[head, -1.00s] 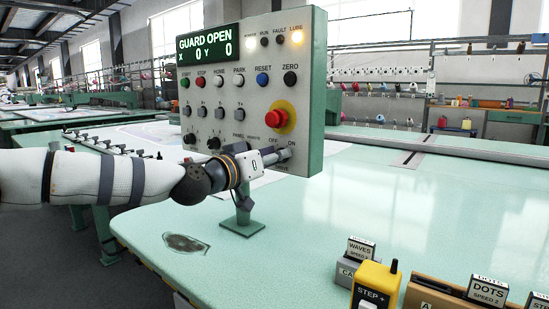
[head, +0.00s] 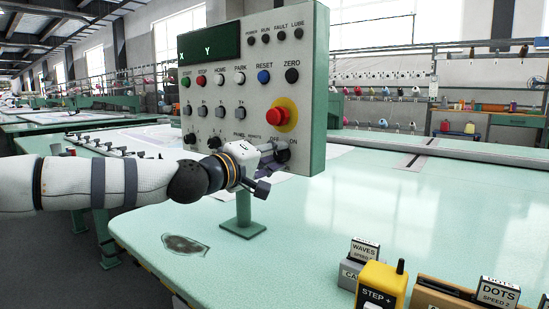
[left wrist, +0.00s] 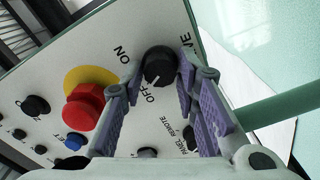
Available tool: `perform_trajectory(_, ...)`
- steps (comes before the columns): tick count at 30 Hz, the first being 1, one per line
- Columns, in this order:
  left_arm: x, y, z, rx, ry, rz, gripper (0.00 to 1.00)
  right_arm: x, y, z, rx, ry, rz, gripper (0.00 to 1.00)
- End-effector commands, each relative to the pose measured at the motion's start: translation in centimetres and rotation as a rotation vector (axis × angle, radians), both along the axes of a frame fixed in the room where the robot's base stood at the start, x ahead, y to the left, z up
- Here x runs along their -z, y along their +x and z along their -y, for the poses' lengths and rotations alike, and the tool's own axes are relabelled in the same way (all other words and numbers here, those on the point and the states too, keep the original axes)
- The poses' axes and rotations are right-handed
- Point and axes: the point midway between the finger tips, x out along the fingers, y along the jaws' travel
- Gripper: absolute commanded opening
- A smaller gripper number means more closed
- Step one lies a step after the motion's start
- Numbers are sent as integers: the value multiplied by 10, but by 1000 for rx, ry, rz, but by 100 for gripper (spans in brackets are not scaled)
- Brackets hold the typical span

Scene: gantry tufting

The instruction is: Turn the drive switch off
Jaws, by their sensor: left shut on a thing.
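The drive switch is a round black knob (left wrist: 158,62) at the lower right of the control panel (head: 317,100), by the ON and OFF marks. In the left wrist view its white pointer line is towards OFF. My left gripper (head: 275,163) is at the panel face, turned at a slant, with its purple-padded fingers (left wrist: 160,75) around the knob and shut on it. In the head view the fingers partly hide the knob. The panel display (head: 210,45) is dark apart from the X and Y letters, and the lamps look unlit. My right gripper is not in view.
A red emergency stop button (head: 282,115) on a yellow ring sits just above the switch. Small selector knobs (head: 215,140) are to the left. The panel stands on a post (head: 243,212) on the pale green table (head: 400,220). A yellow pendant (head: 380,288) is at the front.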

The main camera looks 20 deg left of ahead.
Motion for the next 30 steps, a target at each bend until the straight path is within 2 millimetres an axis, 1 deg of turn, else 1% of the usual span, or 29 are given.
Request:
perform_trajectory(1, 3, 0, 2, 5, -17, -12, 0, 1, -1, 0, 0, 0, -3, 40)
perform_trajectory(9, 3, 0, 2, 5, -86, -37, 0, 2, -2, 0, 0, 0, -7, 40)
perform_trajectory(24, 3, -1, 2, 6, -100, -41, 0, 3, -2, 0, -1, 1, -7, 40)
perform_trajectory(25, 3, -1, 2, 6, -100, -41, 33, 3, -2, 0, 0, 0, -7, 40)
perform_trajectory(27, 3, -1, 2, 5, -100, -41, 48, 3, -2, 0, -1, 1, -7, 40)
perform_trajectory(30, 2, 0, 1, 4, -99, -40, 48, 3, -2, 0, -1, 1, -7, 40)
